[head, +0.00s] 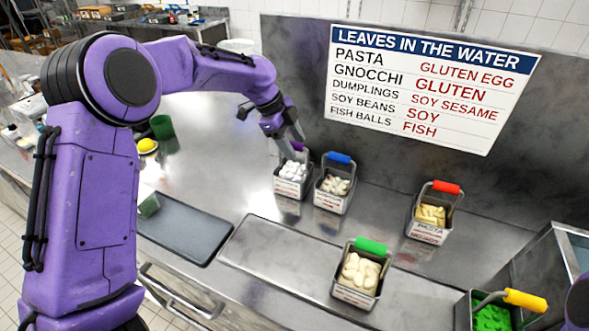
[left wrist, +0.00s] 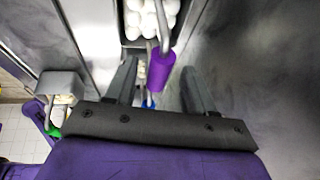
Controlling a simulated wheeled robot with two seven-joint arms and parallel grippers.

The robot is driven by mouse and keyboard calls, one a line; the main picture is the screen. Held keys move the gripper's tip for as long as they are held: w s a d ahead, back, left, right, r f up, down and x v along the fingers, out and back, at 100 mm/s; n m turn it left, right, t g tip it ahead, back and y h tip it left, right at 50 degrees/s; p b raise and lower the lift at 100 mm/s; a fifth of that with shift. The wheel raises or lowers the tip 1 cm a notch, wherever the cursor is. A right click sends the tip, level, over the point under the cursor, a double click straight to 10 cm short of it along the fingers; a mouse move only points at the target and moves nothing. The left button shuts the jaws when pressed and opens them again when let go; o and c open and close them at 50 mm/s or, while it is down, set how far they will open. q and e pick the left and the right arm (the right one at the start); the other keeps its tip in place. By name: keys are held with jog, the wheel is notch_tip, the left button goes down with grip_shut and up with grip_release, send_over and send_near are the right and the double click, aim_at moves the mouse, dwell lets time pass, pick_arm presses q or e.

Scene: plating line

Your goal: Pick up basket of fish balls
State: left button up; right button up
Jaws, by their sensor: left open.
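The basket of fish balls (head: 287,187) stands on the steel counter near the back wall, full of white balls, with a purple handle (head: 297,146). My left gripper (head: 291,138) is at the handle, pointing down above the basket. In the left wrist view the purple handle (left wrist: 161,70) lies between the two open fingers, apart from both as far as I can see. The white fish balls (left wrist: 150,16) show at the top of that view. My right gripper is not in view.
A blue-handled basket (head: 333,189) stands close on the right of the fish balls. A red-handled pasta basket (head: 431,216), a green-handled basket (head: 357,276) and a yellow-handled basket (head: 492,318) stand farther right and front. A sign (head: 428,85) hangs behind. A dark tray (head: 185,235) lies front left.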

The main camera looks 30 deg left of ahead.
pick_arm(q)
jog(key=x, duration=0.3)
jog(key=shift+f+p, duration=0.2)
jog(key=shift+p, duration=0.1)
jog(key=shift+s, duration=0.1)
grip_shut()
